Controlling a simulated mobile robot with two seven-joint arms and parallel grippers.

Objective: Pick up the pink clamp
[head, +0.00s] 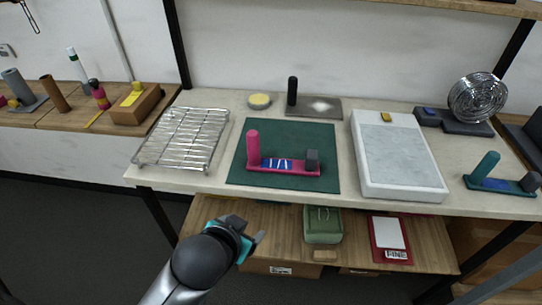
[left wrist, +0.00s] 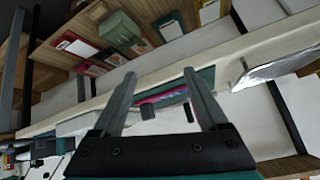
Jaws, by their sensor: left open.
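The pink clamp (head: 285,166) lies on the green mat (head: 325,140) on the table. It has an upright pink handle at its left end, a blue patterned middle and a dark grey block at its right end. In the left wrist view part of the pink clamp (left wrist: 172,94) shows between the fingers, seen at a slant. My left gripper (head: 258,240) is open and empty, in front of the table edge and below the clamp in the picture, apart from it. Its fingers also show in the left wrist view (left wrist: 159,73). My right gripper is not in view.
A wire rack (head: 183,138) stands left of the mat and a white-framed grey slab (head: 398,155) right of it. A teal clamp (head: 500,184) lies at the far right. A lower shelf (head: 275,222) under the table holds a green case (head: 322,226) and a red box (head: 390,240).

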